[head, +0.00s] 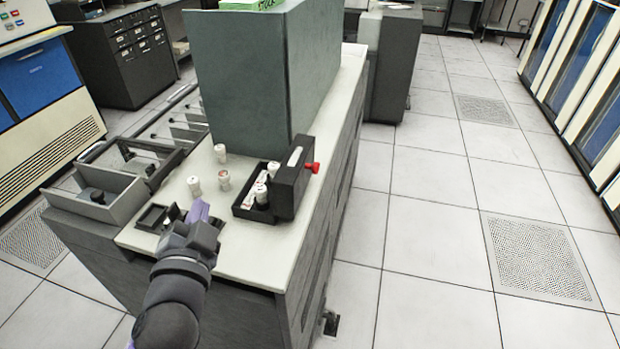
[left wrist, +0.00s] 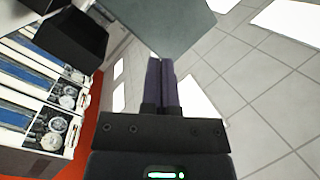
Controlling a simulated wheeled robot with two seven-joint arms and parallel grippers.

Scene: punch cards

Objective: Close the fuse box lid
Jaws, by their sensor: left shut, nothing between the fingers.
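The fuse box (head: 252,213) is a small black open box on the pale counter top, with white fuses (head: 262,193) inside. Its black lid (head: 290,186) stands up along the box's right side, open, with a red knob (head: 313,167) on its right face. My left gripper (head: 199,210) is at the counter's front part, left of the fuse box and apart from it. Its purple fingers are together with nothing between them; they also show in the left wrist view (left wrist: 162,85). My right gripper is not in view.
Several loose white fuses (head: 195,186) stand on the counter left of the box. A small black tray (head: 152,217) lies by my left gripper. A tall grey-green cabinet (head: 240,80) rises behind the box. Open grey drawers (head: 95,208) line the left. The floor at right is clear.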

